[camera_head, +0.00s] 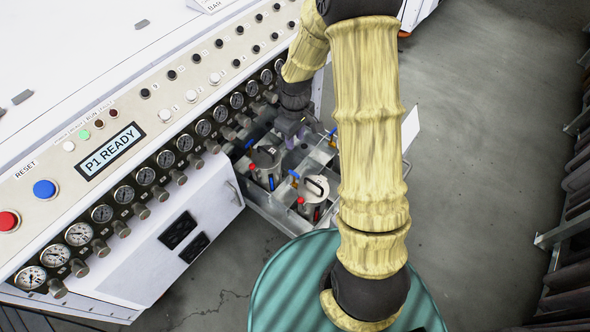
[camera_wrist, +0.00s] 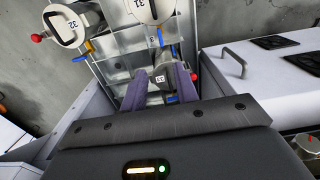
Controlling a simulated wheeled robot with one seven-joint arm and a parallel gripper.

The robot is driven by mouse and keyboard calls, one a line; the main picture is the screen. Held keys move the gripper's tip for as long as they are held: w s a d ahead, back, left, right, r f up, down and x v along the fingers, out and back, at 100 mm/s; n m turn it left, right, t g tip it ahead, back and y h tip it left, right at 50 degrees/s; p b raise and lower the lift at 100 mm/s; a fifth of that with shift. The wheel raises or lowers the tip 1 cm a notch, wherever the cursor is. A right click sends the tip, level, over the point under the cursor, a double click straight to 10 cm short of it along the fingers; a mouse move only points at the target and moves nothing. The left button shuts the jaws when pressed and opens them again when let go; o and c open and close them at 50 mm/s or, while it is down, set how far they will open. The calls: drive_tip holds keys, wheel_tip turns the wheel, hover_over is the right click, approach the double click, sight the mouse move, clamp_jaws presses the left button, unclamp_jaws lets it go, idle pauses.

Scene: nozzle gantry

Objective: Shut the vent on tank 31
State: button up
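A small tag (camera_wrist: 160,78) that appears to read 31 shows between my fingers in the wrist view, on a grey part largely hidden by my gripper (camera_wrist: 161,69). The fingers are spread apart on either side of it; I cannot tell whether they touch it. A blue lever (camera_wrist: 171,99) lies between the fingers, nearer my palm. A red knob (camera_wrist: 194,77) sits just right of the right finger. In the head view my gripper (camera_head: 288,127) reaches down into the metal tray (camera_head: 272,211), where my wrist hides what is beneath.
Two more tanks stand in the tray, one at left (camera_wrist: 68,25) and one at top (camera_wrist: 149,8) in the wrist view, with red knobs and blue and orange levers. The console (camera_head: 150,120) runs alongside. A teal drum (camera_head: 290,290) stands below my arm.

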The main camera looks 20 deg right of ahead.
sight(295, 173)
wheel_tip(295, 173, down, 17)
drive_tip(key=b, duration=0.7)
drive_tip(key=shift+f+b, duration=0.2)
drive_tip(key=shift+b, duration=0.2)
clamp_jaws()
